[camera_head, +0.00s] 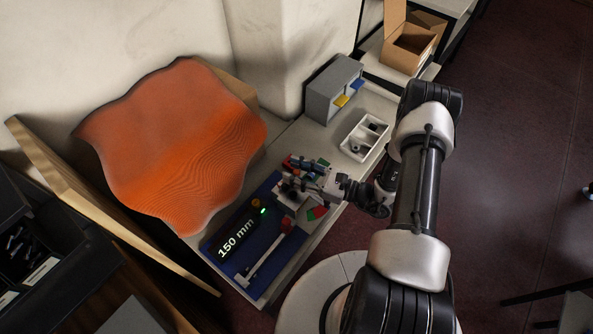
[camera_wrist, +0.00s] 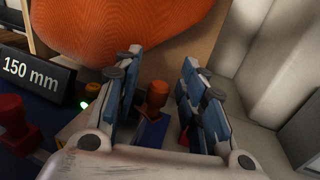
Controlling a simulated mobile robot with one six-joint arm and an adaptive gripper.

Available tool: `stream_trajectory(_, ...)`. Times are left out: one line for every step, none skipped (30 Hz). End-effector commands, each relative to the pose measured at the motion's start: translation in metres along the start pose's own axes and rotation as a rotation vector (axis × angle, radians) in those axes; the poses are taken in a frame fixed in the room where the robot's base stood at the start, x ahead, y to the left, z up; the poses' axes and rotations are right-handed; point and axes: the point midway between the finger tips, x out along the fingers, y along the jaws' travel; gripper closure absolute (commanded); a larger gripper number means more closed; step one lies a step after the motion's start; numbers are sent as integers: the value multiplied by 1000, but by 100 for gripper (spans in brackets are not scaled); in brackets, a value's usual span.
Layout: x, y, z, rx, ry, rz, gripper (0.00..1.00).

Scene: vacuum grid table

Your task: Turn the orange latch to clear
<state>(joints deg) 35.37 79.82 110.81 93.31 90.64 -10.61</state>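In the wrist view, an orange knob (camera_wrist: 157,94), which looks like the latch, stands upright on a blue block (camera_wrist: 151,131). My gripper (camera_wrist: 161,60) is open, with one blue-padded finger on each side of the knob. Gaps show between the knob and both fingers, so it is not gripped. In the head view, my gripper (camera_head: 298,187) is over the far part of the blue board (camera_head: 232,266); the knob cannot be made out there. The words "clear" or any latch marking are not legible.
A black "150 mm" sign (camera_head: 236,238) stands on the board near a green light (camera_head: 263,211) and a small orange piece (camera_head: 256,203). A wavy orange sheet (camera_head: 170,145) stands behind. A white tray (camera_head: 363,137) and grey organiser (camera_head: 333,89) sit farther along the table.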

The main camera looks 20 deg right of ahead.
Motion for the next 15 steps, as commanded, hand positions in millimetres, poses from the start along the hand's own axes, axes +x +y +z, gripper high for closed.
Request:
stream_trajectory(0, 0, 0, 0, 0, 0, 62)
stream_trajectory(0, 0, 0, 0, 0, 0, 62)
stream_trajectory(0, 0, 0, 0, 0, 0, 65)
stream_trajectory(0, 0, 0, 0, 0, 0, 67)
stream_trajectory(0, 0, 0, 0, 0, 0, 69)
stream_trajectory(0, 0, 0, 0, 0, 0, 72)
stream_trajectory(0, 0, 0, 0, 0, 0, 74)
stream_trajectory(0, 0, 0, 0, 0, 0, 76)
stream_trajectory(0, 0, 0, 0, 0, 0, 78)
stream_trajectory(0, 0, 0, 0, 0, 0, 80)
stream_trajectory(0, 0, 0, 0, 0, 0, 82)
stream_trajectory(0, 0, 0, 0, 0, 0, 85)
stream_trajectory(0, 0, 0, 0, 0, 0, 87)
stream_trajectory(0, 0, 0, 0, 0, 0, 89)
stream_trajectory(0, 0, 0, 0, 0, 0, 92)
